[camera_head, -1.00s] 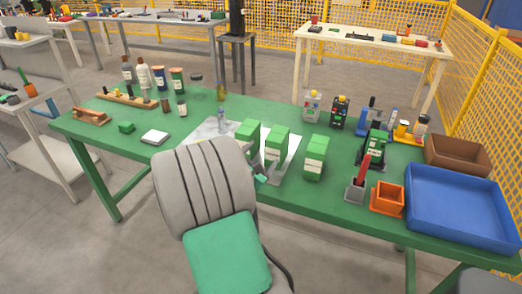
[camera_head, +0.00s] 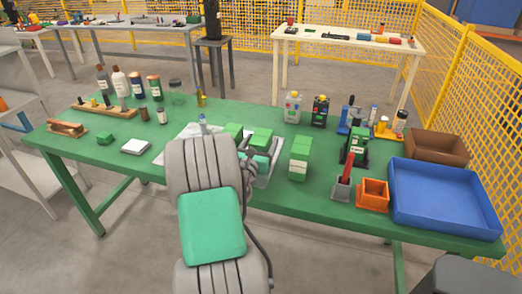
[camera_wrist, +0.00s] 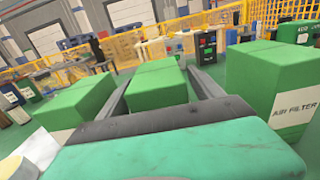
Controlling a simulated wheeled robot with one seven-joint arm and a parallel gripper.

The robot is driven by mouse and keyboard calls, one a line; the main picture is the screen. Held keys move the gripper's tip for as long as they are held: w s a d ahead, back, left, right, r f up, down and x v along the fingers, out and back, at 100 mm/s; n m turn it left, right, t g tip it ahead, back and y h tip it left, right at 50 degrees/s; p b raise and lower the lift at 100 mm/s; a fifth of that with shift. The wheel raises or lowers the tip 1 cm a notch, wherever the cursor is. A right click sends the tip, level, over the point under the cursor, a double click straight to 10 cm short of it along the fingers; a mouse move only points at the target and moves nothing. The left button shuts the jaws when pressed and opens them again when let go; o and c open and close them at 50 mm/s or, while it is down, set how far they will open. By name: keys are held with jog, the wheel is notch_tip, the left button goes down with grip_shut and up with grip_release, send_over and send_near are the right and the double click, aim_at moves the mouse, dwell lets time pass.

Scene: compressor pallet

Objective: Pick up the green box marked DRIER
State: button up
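Three green boxes stand in a row on the green table. The left box (camera_head: 233,130) is partly hidden by my arm; the middle box (camera_head: 262,137) is at my gripper; the right box (camera_head: 300,157) stands apart. The wrist view shows a left box (camera_wrist: 80,102), a middle box (camera_wrist: 157,82) and a right box (camera_wrist: 278,80) marked AIR FILTER. No DRIER marking is readable. My gripper (camera_wrist: 160,72) is open, its fingers on either side of the middle box. In the head view, my gripper (camera_head: 262,163) is partly hidden by my arm.
The green table (camera_head: 255,202) has bottles at the back left. A red-handled tool in a holder (camera_head: 342,188), an orange bin (camera_head: 373,194), a blue tray (camera_head: 447,224) and a brown tray (camera_head: 437,158) stand right. Neighbouring boxes leave limited side room.

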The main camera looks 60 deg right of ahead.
grip_shut()
dwell(0.7)
